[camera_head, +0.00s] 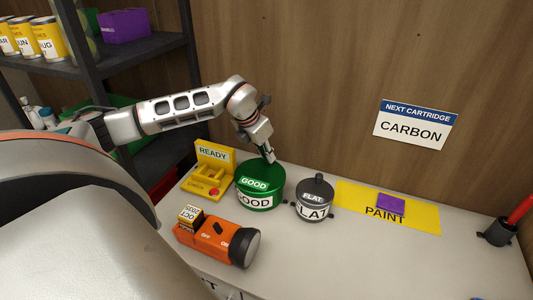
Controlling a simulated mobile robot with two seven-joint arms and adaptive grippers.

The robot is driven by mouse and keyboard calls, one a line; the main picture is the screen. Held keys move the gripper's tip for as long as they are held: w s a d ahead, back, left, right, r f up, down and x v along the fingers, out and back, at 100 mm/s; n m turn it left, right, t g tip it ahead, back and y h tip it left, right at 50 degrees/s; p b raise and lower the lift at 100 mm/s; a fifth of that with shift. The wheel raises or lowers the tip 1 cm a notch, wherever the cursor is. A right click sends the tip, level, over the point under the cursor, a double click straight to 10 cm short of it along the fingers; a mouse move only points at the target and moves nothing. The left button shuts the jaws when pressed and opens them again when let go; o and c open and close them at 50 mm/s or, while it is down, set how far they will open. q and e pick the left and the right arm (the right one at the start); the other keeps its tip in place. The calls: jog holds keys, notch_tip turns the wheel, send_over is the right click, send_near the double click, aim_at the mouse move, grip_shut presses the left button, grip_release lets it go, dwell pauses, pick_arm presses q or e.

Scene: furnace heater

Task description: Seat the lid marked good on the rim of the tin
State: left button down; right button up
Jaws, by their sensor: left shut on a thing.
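The green lid marked GOOD (254,182) is at the top of the green tin (262,202), which has its own GOOD label on the front. My right gripper is not in view.
A dark grey pot marked FLAT (314,205) stands close right of the tin. A yellow READY stand (209,170) is to the left, an orange torch (217,238) in front. A yellow PAINT mat (420,215) holds a purple block (390,204).

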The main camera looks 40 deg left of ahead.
pick_arm(q)
jog(key=c, duration=1.9)
grip_release()
jog(key=v, duration=1.2)
jog(key=shift+s, duration=0.1)
